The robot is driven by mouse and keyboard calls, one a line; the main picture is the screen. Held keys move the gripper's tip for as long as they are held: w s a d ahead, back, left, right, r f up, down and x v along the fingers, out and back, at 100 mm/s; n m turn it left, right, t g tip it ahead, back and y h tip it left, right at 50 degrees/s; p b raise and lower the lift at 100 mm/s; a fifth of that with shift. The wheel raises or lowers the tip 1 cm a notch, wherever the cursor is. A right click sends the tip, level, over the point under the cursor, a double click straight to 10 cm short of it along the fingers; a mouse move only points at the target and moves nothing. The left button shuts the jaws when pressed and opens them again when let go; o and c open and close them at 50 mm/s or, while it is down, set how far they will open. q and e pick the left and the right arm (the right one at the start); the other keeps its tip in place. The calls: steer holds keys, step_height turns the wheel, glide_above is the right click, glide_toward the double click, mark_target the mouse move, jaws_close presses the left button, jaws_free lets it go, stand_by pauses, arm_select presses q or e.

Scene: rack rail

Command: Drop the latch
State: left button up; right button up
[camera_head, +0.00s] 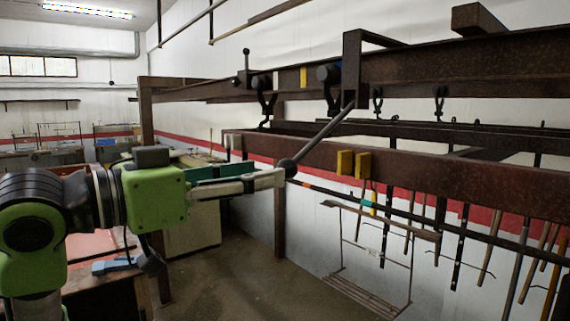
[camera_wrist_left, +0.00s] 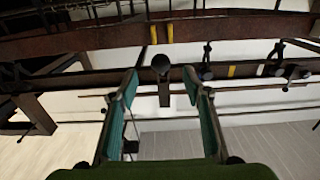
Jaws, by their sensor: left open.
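A dark lever with a round black knob (camera_head: 288,167), which looks like the latch, slopes down and left from a bracket (camera_head: 352,65) on the rusty upper rail (camera_head: 440,62). My left gripper (camera_head: 268,175) is open, with its fingertips at the knob. In the left wrist view the knob (camera_wrist_left: 161,64) shows between the two open green-lined fingers of my left gripper (camera_wrist_left: 161,84), near their tips. I see a gap on each side of it there; contact is not clear. My right gripper is not in view.
A lower rusty rail (camera_head: 430,178) with yellow blocks (camera_head: 354,163) runs just behind and right of the knob. Dark hooks (camera_head: 377,101) hang from the upper rail. Tools hang along the right wall. Floor (camera_head: 235,275) below the gripper is open.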

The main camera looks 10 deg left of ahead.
mark_target(287, 169)
arm_select(q)
steer(key=p+x, duration=0.2)
steer(key=x, duration=0.4)
steer(key=shift+a, duration=0.1)
steer(key=shift+w+d, duration=0.3)
steer(key=shift+w, duration=0.15)
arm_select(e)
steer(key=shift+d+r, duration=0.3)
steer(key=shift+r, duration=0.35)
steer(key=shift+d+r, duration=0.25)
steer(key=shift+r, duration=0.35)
arm_select(q)
steer(key=c, duration=1)
